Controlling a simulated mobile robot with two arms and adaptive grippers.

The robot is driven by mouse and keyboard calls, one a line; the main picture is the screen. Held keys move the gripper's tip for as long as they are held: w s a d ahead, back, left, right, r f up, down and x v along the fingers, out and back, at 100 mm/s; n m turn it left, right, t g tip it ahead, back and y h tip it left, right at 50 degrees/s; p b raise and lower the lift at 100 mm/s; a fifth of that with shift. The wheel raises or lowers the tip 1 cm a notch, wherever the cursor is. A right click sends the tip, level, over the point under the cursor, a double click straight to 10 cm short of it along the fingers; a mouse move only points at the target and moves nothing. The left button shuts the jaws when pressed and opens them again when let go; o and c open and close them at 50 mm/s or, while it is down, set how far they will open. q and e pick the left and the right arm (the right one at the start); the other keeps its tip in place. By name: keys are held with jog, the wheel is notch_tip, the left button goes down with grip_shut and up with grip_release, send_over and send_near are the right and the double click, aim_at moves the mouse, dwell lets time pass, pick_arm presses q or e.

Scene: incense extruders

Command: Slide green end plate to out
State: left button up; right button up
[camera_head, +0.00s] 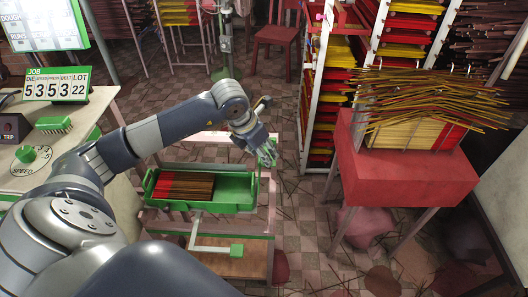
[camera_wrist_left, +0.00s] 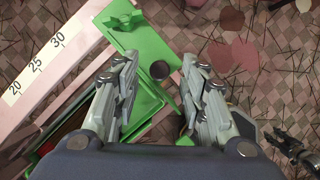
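The green tray (camera_head: 180,205) holds a block of red and dark brown sticks at its left and middle. Its right end is bare green, with the green end plate (camera_head: 257,188) there. My left gripper (camera_head: 267,153) is above and just behind that right end. In the left wrist view, my left gripper (camera_wrist_left: 164,105) has its fingers spread wide. Green parts and a dark round knob (camera_wrist_left: 160,70) lie between and below them. I cannot tell whether a finger touches the plate. My right gripper is not recognisable in either view.
A pink-white scale (camera_wrist_left: 45,70) runs beside the green parts, with a green star knob (camera_wrist_left: 125,18). A red table (camera_head: 405,185) with piled sticks stands right. A control desk (camera_head: 60,150) is left. A dark jointed object (camera_wrist_left: 295,148), unclear, shows at the wrist view's right.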

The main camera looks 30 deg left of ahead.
pick_arm(q)
jog(key=d+v, duration=0.1)
jog(key=v, duration=0.9)
jog(key=shift+s+a+r, duration=0.2)
jog(key=shift+a+r, duration=0.2)
jog(key=shift+a, duration=0.05)
